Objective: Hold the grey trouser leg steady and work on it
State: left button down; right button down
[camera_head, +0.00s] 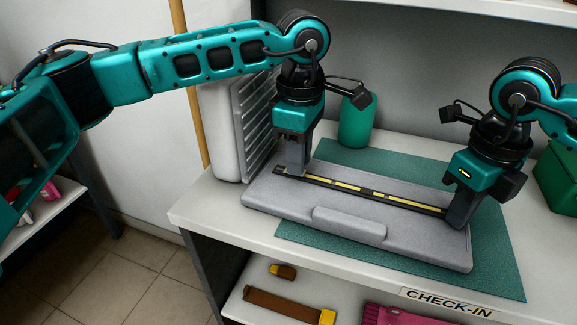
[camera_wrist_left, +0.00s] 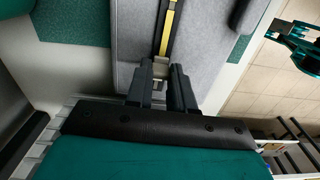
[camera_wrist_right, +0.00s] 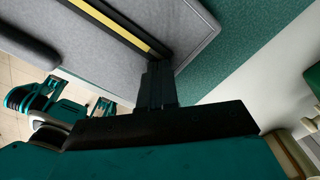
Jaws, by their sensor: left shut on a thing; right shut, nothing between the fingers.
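A thick grey fabric piece (camera_head: 280,208), which I take as the trouser leg, lies flat on a green mat (camera_head: 500,270). A raised grey pad sits on its front side. A black strip with a yellow middle (camera_head: 348,187), perhaps a zip, runs along its top. My left gripper (camera_head: 297,170) is at the strip's left end. In the left wrist view its fingers (camera_wrist_left: 160,72) are shut on a small pale metallic piece (camera_wrist_left: 160,68) at that end. My right gripper (camera_head: 457,215) is shut and empty, its tips down by the strip's right end. The right wrist view shows its closed fingers (camera_wrist_right: 157,82).
A white ribbed case (camera_head: 225,130) stands close behind on the left. A green cylinder (camera_head: 356,122) stands at the back, and a green box (camera_head: 562,175) at the right. A lower shelf (camera_head: 245,300) holds brown and pink items. The mat's front right is clear.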

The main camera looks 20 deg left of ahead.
pick_arm(q)
jog(key=shift+w+a, duration=0.1)
jog(key=shift+a, duration=1.2)
jog(key=shift+c, duration=2.4)
grip_release()
notch_tip(320, 180, up, 6)
